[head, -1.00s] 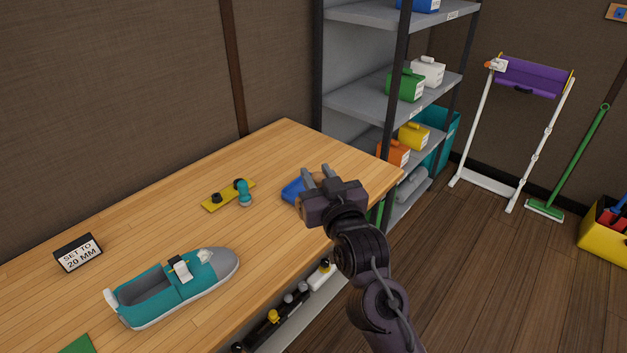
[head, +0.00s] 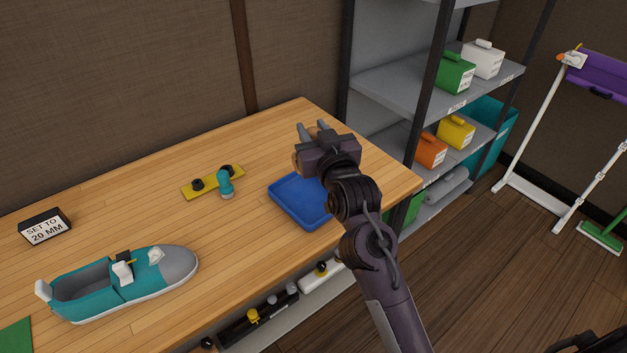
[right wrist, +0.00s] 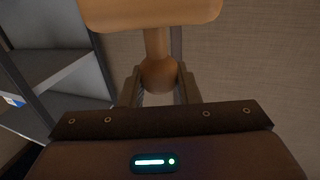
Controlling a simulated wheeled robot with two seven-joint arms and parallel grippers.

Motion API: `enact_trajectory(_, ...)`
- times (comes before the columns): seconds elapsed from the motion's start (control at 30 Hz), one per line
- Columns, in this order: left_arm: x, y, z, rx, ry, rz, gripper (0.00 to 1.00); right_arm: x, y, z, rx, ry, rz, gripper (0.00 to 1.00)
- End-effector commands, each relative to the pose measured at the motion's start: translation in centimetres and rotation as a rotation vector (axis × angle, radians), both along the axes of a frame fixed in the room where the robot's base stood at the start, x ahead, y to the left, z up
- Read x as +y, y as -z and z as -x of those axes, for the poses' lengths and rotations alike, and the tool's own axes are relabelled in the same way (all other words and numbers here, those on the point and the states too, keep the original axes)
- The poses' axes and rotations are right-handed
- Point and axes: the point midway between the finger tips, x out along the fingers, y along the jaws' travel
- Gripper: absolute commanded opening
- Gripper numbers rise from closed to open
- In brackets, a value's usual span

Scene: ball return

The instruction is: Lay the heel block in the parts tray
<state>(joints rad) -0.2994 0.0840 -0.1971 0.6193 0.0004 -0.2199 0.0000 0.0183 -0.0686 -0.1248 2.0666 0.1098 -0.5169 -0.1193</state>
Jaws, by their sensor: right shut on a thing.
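My right gripper (head: 311,130) is above the far right part of the bench, past the blue parts tray (head: 284,207). It is shut on a tan wooden piece, which I take to be the heel block (right wrist: 150,14). In the right wrist view the block has a broad body, a narrow stem and a round knob, and the fingers are around the knob. In the head view only a bit of tan shows beside the gripper. The visible part of the tray is empty; my arm hides its right side. My left gripper is not in view.
On the bench are a teal and grey shoe (head: 170,268), a yellow strip with black knobs (head: 205,185), a teal knobbed piece (head: 226,186) and a "SET TO 20 MM" sign (head: 45,228). A grey shelf (head: 405,85) with coloured boxes stands behind the bench's right end.

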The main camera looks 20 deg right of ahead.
Motion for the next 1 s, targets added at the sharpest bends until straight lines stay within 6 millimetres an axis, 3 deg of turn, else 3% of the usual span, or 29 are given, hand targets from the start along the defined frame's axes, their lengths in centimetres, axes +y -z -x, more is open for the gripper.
enact_trajectory(0.1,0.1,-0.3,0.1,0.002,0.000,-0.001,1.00,0.0,3.3,0.0,0.005,-0.001,0.002,0.13)
enact_trajectory(0.3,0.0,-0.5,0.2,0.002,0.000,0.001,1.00,0.0,7.5,0.1,0.001,0.000,0.001,0.13)
enact_trajectory(0.47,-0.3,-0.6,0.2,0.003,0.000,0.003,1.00,0.0,8.8,0.0,-0.002,0.000,0.001,0.13)
enact_trajectory(0.73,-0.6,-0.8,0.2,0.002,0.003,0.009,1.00,0.0,12.5,0.0,0.000,0.000,0.001,0.13)
enact_trajectory(1.0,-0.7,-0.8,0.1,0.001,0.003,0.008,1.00,0.0,13.1,0.0,-0.003,0.000,0.000,0.13)
